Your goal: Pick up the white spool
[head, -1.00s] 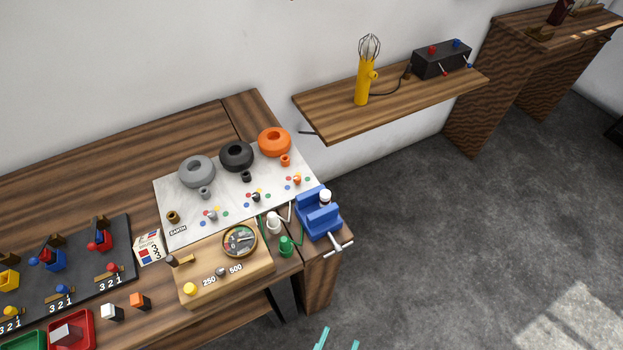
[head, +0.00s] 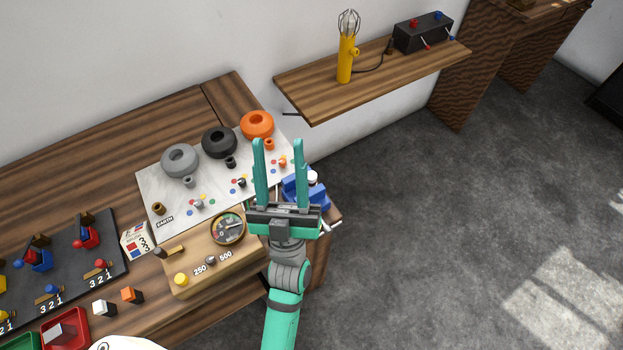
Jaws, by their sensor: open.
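My gripper (head: 278,145) is open and empty, its two teal fingers pointing away over the right end of the bench. A white-topped piece (head: 312,178) shows just right of the right finger, at the blue vise (head: 290,186). A second white spool-like piece stood beside a green one at the meter box a second ago; my gripper's body now covers that spot, so I cannot see it. I cannot tell from this view how high my fingers are above the bench.
A white panel (head: 158,187) carries grey (head: 180,160), black (head: 219,142) and orange (head: 257,124) rings. The wooden meter box (head: 195,262) is left of my arm. A wall shelf (head: 375,85) holds a yellow lamp (head: 345,62) and a black box (head: 423,32). Floor at right is clear.

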